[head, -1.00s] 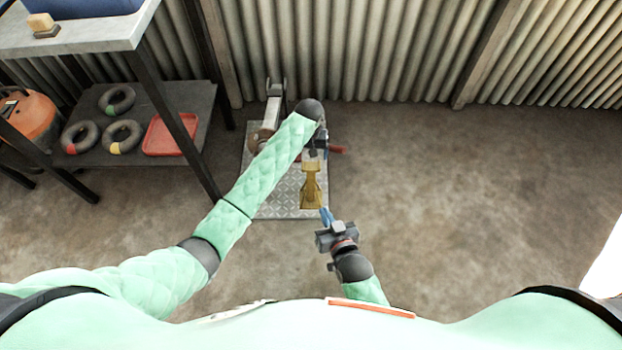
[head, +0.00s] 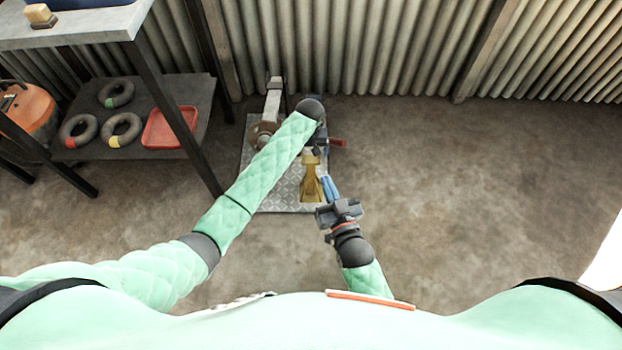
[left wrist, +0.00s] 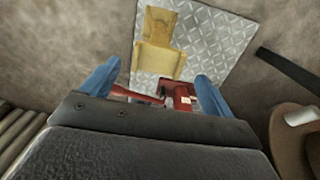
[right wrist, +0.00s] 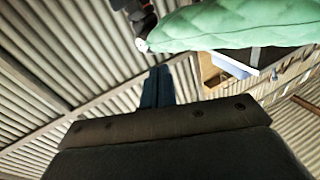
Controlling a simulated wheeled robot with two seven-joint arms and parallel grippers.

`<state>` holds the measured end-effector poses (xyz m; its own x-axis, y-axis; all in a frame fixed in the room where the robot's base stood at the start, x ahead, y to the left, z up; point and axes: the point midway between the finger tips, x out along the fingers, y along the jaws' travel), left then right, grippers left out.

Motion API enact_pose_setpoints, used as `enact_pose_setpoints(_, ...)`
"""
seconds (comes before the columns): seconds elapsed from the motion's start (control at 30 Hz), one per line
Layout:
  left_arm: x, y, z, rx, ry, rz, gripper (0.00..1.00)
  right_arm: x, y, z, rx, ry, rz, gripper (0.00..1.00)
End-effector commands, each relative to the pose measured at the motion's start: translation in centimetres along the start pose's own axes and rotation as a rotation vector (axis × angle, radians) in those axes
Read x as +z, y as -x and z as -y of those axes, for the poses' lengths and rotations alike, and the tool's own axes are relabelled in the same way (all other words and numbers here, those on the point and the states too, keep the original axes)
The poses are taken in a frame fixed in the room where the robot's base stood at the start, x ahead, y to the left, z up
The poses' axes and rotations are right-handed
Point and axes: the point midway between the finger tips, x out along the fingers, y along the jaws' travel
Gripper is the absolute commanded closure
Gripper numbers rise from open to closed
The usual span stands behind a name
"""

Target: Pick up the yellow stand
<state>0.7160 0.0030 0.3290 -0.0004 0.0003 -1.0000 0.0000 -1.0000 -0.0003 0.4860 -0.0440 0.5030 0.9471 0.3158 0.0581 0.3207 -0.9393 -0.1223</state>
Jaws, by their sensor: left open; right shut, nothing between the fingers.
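The yellow stand (head: 312,185) is on a grey diamond-plate sheet (head: 285,200) on the floor; it also shows in the left wrist view (left wrist: 158,45). My left gripper (head: 316,147) is at the stand's far end, with its fingers mostly hidden in the head view. In the left wrist view its two blue fingers (left wrist: 153,82) are spread and empty, and the stand shows beyond and between them. My right gripper (head: 329,188) is shut and empty just right of the stand's near end. I cannot tell whether it touches the stand. Its closed fingers show in the right wrist view (right wrist: 157,86).
A red tool (left wrist: 180,93) lies near my left fingers. A grey metal post on a brown round base (head: 264,135) stands left of my left gripper. A shelf (head: 190,145) with rings and a red tray is at left. The floor at right is clear.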

Motion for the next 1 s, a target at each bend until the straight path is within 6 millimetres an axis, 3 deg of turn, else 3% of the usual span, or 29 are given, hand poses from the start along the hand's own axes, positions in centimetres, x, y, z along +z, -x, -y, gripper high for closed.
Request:
enact_pose_setpoints(0.1,0.1,-0.8,-0.1,-0.001,0.000,0.001,0.13,-2.7,-0.6,0.1,-0.004,0.010,-0.080,1.00)
enact_pose_setpoints(0.7,0.2,-4.1,-0.3,0.000,0.000,0.000,0.13,-12.8,-0.7,0.8,-0.024,0.039,-0.401,1.00)
enact_pose_setpoints(1.0,0.3,-4.7,-0.3,0.000,0.000,0.000,0.13,-14.6,-0.5,0.9,-0.028,0.044,-0.458,1.00)
